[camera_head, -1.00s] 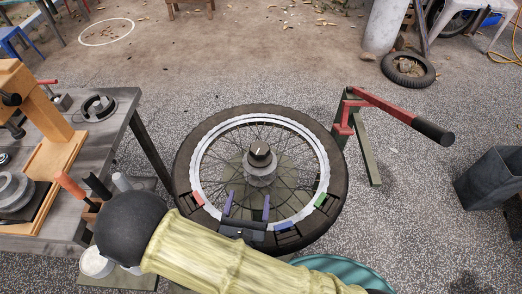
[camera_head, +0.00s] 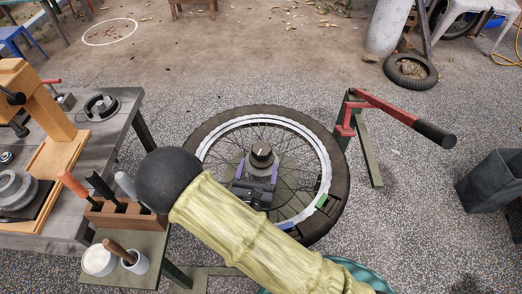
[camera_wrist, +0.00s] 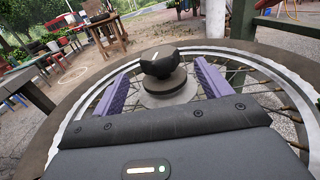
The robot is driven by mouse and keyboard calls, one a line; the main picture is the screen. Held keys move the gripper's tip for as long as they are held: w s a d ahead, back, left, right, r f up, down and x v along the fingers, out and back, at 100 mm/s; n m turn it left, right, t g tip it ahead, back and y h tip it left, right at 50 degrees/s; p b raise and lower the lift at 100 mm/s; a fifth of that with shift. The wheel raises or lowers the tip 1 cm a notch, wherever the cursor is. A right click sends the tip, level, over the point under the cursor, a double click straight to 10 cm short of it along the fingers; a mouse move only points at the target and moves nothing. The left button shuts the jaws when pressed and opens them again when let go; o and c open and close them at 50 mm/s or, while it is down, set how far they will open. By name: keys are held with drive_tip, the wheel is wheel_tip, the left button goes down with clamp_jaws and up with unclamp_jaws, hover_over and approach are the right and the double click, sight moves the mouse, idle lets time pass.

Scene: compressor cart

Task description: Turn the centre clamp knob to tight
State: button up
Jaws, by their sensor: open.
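The centre clamp knob (camera_head: 261,154) is black with a white pointer mark on top. It stands on a grey hub at the middle of the spoked wheel (camera_head: 199,139). In the wrist view the knob (camera_wrist: 160,62) is upright, ahead of and between my two purple fingers. My gripper (camera_head: 257,166) is open, low over the spokes on the near side of the knob. In the wrist view my gripper (camera_wrist: 162,74) has a clear gap on each side of the knob, and I see no contact.
A red lever with a black grip (camera_head: 405,117) stands at the wheel's right. A workbench (camera_head: 105,150) is at left, with a wooden tool block (camera_head: 125,218) and cups beside it. A dark bin (camera_head: 490,180) is far right.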

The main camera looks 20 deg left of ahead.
sight(260, 158)
drive_tip(key=w, duration=0.7)
drive_tip(key=shift+a, duration=0.4)
drive_tip(key=shift+s, duration=0.1)
drive_tip(key=c, duration=1)
